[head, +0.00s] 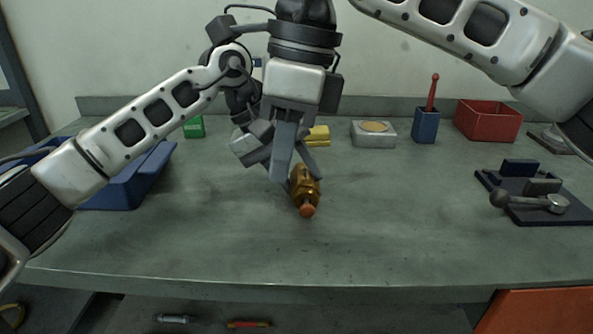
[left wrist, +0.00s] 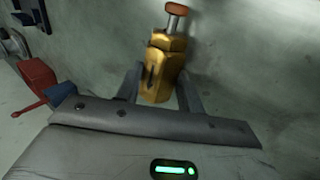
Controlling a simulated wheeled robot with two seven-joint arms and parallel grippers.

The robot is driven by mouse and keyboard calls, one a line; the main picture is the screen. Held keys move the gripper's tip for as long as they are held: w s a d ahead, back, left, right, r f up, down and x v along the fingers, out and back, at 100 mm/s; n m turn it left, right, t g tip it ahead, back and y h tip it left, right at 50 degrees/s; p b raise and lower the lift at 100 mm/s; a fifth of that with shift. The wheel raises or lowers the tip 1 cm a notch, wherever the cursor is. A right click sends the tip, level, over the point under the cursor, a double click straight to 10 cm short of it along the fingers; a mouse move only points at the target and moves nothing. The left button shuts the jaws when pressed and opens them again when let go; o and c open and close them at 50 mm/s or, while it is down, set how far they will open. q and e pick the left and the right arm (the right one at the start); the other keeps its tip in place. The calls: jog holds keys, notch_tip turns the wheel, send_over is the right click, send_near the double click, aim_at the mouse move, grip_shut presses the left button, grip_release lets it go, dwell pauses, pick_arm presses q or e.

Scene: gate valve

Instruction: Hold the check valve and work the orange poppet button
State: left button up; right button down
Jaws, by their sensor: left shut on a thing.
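The brass check valve (head: 304,186) is near the middle of the bench in the head view, its orange poppet button (head: 307,210) pointing toward me. In the left wrist view the valve body (left wrist: 162,67) sits between both fingers, and the button (left wrist: 177,9) stands out on its stem at the far end. My left gripper (head: 298,173) is shut on the valve body. Whether the valve touches the bench is unclear. My right gripper (head: 280,174) points down in front of the left one, fingertips just left of the valve. Its fingers overlap from this side, so its opening is hidden.
A blue bin (head: 125,188) is at the left. A green box (head: 194,127), yellow block (head: 318,134), grey box (head: 374,138), blue holder (head: 425,127) and red bin (head: 487,120) line the back. A dark fixture (head: 530,207) with a lever is at right. The front bench is clear.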

aim_at(305, 186)
jog(key=shift+w+d+f+t+h, duration=0.15)
jog(key=shift+w+d+f+h, duration=0.3)
jog(key=shift+f, duration=0.75)
jog(key=shift+w+d+f+t+h, duration=0.1)
jog(key=shift+d+f+h, duration=0.1)
jog(key=shift+d+f, duration=0.7)
jog(key=shift+w+d+f+t+h, duration=0.15)
jog(key=shift+w+d+f+h, duration=0.15)
jog(key=shift+f, duration=1.15)
jog(key=shift+s+f, duration=0.1)
